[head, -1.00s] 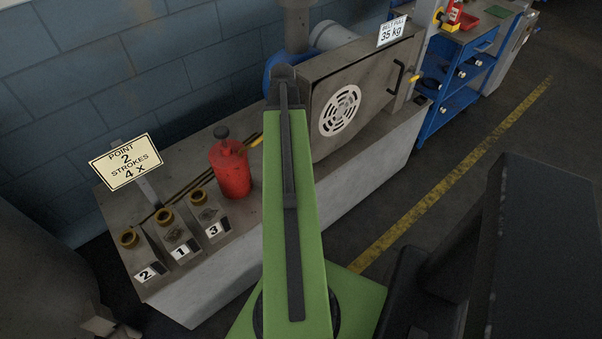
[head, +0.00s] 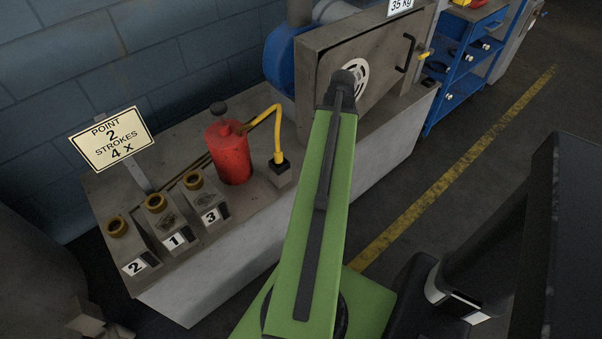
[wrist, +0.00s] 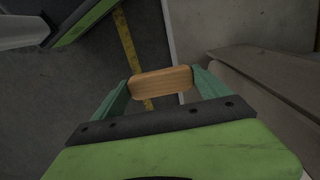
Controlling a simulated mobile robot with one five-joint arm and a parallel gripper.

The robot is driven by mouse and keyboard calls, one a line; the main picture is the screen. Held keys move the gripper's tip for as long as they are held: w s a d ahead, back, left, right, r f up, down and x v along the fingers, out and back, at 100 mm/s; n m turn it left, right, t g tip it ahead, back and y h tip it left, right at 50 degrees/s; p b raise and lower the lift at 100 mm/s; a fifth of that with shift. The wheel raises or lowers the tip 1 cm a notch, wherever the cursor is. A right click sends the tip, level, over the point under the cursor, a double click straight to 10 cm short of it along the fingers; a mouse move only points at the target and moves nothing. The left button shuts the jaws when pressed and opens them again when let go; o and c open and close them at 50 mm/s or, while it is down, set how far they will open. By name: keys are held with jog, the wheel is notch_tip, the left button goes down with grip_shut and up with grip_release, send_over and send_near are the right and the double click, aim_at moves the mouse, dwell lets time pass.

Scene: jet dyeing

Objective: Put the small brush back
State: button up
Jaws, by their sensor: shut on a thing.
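In the wrist view my gripper (wrist: 161,88) is shut on a wooden block-like piece (wrist: 160,82), which looks like the back or handle of the small brush. It spans between the two green fingers. Its bristles are not visible. In the head view my green arm reaches up the middle of the picture, and the gripper and brush are hidden from this view. I cannot make out a holder or resting place for the brush.
A red can (head: 228,152) stands on the grey plinth, left of my arm. Three numbered blocks with brass fittings (head: 157,204) and a sign (head: 112,139) are further left. A grey machine housing (head: 330,75) stands behind. A blue trolley (head: 465,55) is at the back right. Floor right is open.

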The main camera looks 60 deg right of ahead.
jog(key=b, duration=0.7)
send_over(301, 164)
jog(key=s, duration=0.1)
jog(key=f, duration=0.6)
jog(key=shift+d+f, duration=0.2)
jog(key=shift+f, duration=0.2)
jog(key=shift+w+a, duration=0.15)
jog(key=shift+w, duration=0.3)
notch_tip(301, 164, down, 4)
jog(key=b, duration=0.4)
jog(key=shift+f, duration=0.25)
jog(key=o, duration=1.3)
jog(key=shift+r, duration=0.1)
jog(key=shift+r, duration=0.15)
notch_tip(301, 164, up, 12)
jog(key=p, duration=1.2)
